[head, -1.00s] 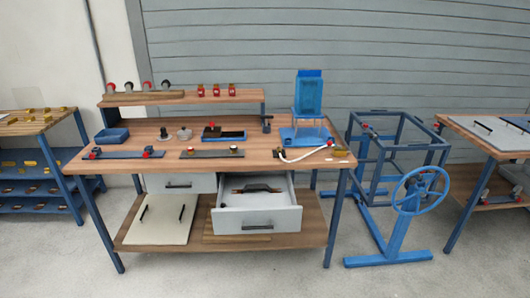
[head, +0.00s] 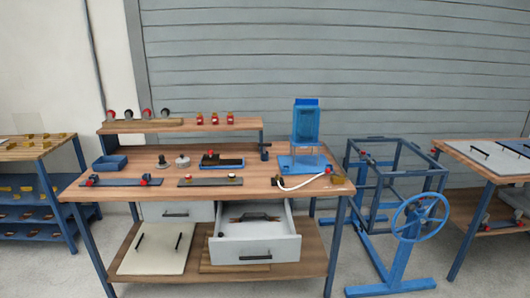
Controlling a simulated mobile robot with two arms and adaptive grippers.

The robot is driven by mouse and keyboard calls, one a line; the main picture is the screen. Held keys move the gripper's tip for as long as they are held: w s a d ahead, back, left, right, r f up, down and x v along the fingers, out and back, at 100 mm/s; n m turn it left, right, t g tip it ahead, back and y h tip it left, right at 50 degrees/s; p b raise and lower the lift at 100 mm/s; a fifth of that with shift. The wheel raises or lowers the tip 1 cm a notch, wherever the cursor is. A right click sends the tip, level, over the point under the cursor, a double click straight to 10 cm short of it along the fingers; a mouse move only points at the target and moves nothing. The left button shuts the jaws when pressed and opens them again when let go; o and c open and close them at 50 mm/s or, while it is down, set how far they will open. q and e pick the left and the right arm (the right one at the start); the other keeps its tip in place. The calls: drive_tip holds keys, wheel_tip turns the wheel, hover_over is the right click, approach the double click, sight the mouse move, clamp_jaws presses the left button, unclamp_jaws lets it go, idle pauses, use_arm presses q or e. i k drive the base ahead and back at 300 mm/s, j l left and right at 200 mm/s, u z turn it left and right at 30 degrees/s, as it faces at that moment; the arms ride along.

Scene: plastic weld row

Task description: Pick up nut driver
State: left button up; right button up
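I cannot tell for sure which thing is the nut driver. Several tools with round red or dark ends stand in a wooden rack (head: 140,125) on the raised shelf at the back of the workbench. An open grey drawer (head: 255,250) under the bench top holds a dark item with brown parts (head: 256,217), too small to name. Neither of my grippers shows in the head view.
The workbench (head: 160,205) carries a blue tray (head: 110,163), dark plates with clamps (head: 210,181) and a blue machine (head: 306,125) with a white hose. The open drawer juts forward. A blue frame with a handwheel (head: 420,217) stands right. Floor in front looks clear.

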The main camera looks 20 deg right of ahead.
sight(259, 145)
drive_tip(key=z, duration=0.7)
drive_tip(key=i+j+z, duration=0.2)
drive_tip(key=z, duration=0.3)
drive_tip(key=i+j+z, duration=0.1)
drive_tip(key=j+z, duration=0.35)
drive_tip(key=i+j+z, duration=0.1)
drive_tip(key=j+z, duration=0.15)
drive_tip(key=z, duration=0.25)
drive_tip(key=j+z, duration=0.35)
drive_tip(key=z, duration=0.15)
